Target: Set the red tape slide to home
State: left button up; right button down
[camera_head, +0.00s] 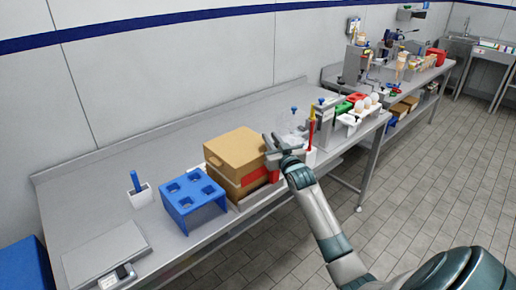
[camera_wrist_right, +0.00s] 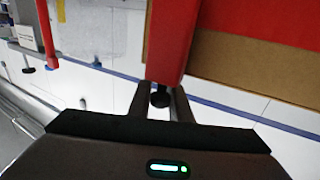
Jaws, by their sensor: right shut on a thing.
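A brown cardboard box (camera_head: 236,150) stands on the steel bench, with a red band, the red tape slide (camera_head: 260,177), along its right side. In the right wrist view, a red bar (camera_wrist_right: 172,40) runs down to the fingers, beside the brown board (camera_wrist_right: 250,60) and a wide red surface (camera_wrist_right: 265,18). My right gripper (camera_head: 272,146) is at the right side of the box. It also shows in the right wrist view (camera_wrist_right: 160,104), its fingers shut on a small dark knob at the end of the red bar. My left gripper is not in view.
A blue rack (camera_head: 193,200) with round holes stands left of the box. A white holder (camera_head: 141,197) with a blue item and a flat scale (camera_head: 103,258) lie further left. Behind my gripper stand a grey dispenser (camera_head: 323,125) and a white egg tray (camera_head: 352,122). The bench behind the box is clear.

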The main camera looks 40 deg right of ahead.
jog(key=shift+w+d, duration=0.1)
jog(key=shift+d, duration=0.9)
jog(key=shift+d+r, duration=0.1)
jog(key=c, duration=1.6)
grip_release()
jog(key=shift+d, duration=0.15)
jog(key=shift+c, duration=0.2)
